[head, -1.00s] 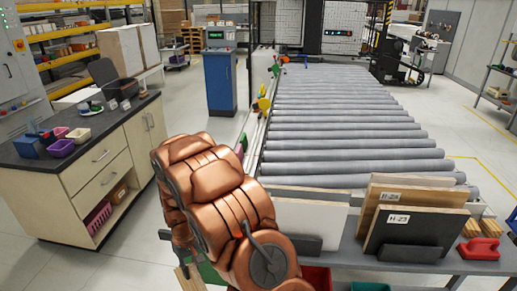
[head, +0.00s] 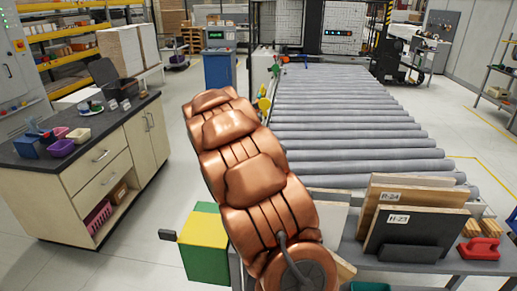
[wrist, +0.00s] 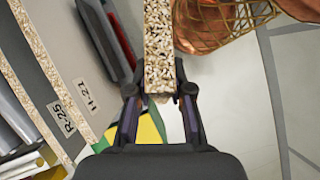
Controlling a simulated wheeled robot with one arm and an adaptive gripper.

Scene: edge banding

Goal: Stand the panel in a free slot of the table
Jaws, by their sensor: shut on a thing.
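My gripper (wrist: 160,92) is shut on the end of a panel (wrist: 158,50), whose speckled chipboard edge faces the wrist camera. In the head view my arm hides the gripper, and I cannot tell whether any of the held panel shows there. The table (head: 358,252) is at the lower right. A dark panel labelled H-23 (head: 415,232) and a brown panel with a partly readable label (head: 440,195) stand upright on it, with a pale panel (head: 328,215) left of them, partly behind my arm. A dark slot holder (head: 408,253) is at the front. Free slots cannot be made out.
A roller conveyor (head: 350,125) runs behind the table. A red object (head: 480,249) and wooden blocks sit at the table's right. A green and yellow box (head: 205,250) stands left of my arm. A drawer cabinet (head: 95,175) is farther left, with open floor between.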

